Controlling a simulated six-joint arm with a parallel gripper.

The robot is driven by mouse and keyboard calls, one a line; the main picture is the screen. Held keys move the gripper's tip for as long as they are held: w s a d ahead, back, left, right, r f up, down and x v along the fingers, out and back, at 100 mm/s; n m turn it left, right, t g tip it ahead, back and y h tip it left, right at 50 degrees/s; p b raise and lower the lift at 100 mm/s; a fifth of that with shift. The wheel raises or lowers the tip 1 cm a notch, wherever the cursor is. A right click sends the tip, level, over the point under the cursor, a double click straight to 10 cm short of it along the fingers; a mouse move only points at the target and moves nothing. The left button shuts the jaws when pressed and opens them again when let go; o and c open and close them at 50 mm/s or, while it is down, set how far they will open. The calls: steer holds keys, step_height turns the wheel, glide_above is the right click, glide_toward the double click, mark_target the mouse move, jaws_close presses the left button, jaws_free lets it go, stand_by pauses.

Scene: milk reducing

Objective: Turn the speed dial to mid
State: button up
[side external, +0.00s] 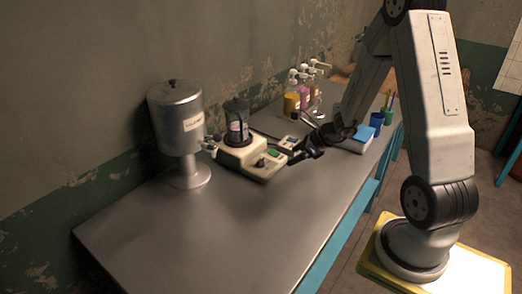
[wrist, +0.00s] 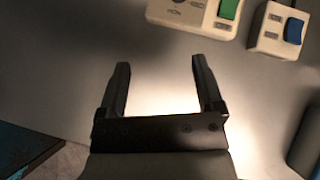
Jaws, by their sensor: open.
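The cream machine (side external: 242,152) stands on the metal table with a dark-lidded clear jar (side external: 237,122) on top. Its front has a small dark round dial (side external: 260,162) beside a green switch (side external: 273,153); the dial's setting is too small to read. In the wrist view only the machine's front edge (wrist: 200,22) and the green switch (wrist: 229,9) show at the top; the dial is mostly cut off there. My gripper (wrist: 160,62) is open and empty, pointing at bare table short of the machine. In the side view my gripper (side external: 297,157) is just right of the machine, apart from it.
A small box (wrist: 275,28) with a blue switch (wrist: 295,30) sits right of the machine. A metal tank (side external: 178,118) stands left. Pump bottles (side external: 300,95), a blue-topped block (side external: 362,134) and a blue cup (side external: 377,119) are farther back. The table's front left is clear.

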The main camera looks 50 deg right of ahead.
steer(key=w+a+n+g+y, duration=0.3)
steer(key=w+n, duration=0.2)
steer(key=n, duration=0.8)
steer(key=r+n+g+h, duration=0.1)
steer(key=n+g+h, duration=0.45)
steer(key=n, duration=1.55)
glide_above(260, 159)
steer(key=shift+r, duration=0.2)
steer(key=shift+f, duration=0.1)
steer(key=shift+f, duration=3.85)
steer(key=shift+c, duration=0.2)
